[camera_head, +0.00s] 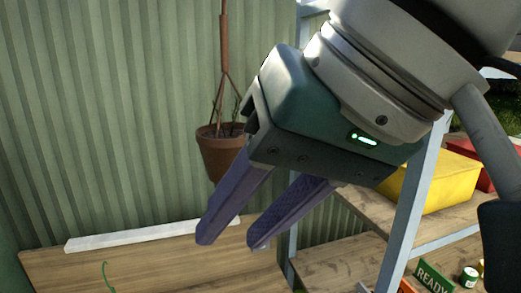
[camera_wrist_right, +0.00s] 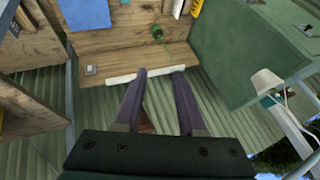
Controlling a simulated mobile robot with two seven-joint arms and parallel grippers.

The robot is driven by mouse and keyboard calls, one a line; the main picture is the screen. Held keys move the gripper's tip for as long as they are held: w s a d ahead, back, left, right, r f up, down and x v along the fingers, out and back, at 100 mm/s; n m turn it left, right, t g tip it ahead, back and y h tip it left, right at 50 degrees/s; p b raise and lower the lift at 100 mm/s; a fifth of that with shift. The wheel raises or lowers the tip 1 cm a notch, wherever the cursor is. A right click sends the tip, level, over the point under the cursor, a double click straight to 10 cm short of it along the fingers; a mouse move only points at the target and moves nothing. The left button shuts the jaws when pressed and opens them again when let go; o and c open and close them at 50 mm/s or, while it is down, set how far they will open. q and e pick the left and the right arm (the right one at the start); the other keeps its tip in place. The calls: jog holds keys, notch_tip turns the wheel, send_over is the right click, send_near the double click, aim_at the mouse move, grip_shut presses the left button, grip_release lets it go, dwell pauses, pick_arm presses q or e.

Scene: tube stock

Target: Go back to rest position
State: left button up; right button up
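My right gripper (camera_head: 228,242) is raised in the head view, with its two purple fingers pointing down and left. The fingers are apart with nothing between them, so it is open and empty. Its fingers also show in the right wrist view (camera_wrist_right: 161,76), again with a clear gap. My left gripper is in neither view.
A brown hanging pot (camera_head: 218,155) is behind the gripper. A white bar (camera_head: 150,235) lies along the back of the wooden bench (camera_head: 190,268). At right, shelves hold a yellow crate (camera_head: 440,180) and a READY sign (camera_head: 433,278). A green spool (camera_wrist_right: 157,31) shows in the wrist view.

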jog(key=s+d+f+h, duration=0.2)
jog(key=s+d+f, duration=0.5)
jog(key=d+f, duration=0.1)
jog(key=s+d+f+m+h, duration=0.1)
jog(key=s+d+f+h, duration=0.2)
jog(key=s+d+f, duration=0.5)
jog(key=d, duration=0.3)
jog(key=shift+d+h, duration=0.3)
jog(key=shift+s+f, duration=0.1)
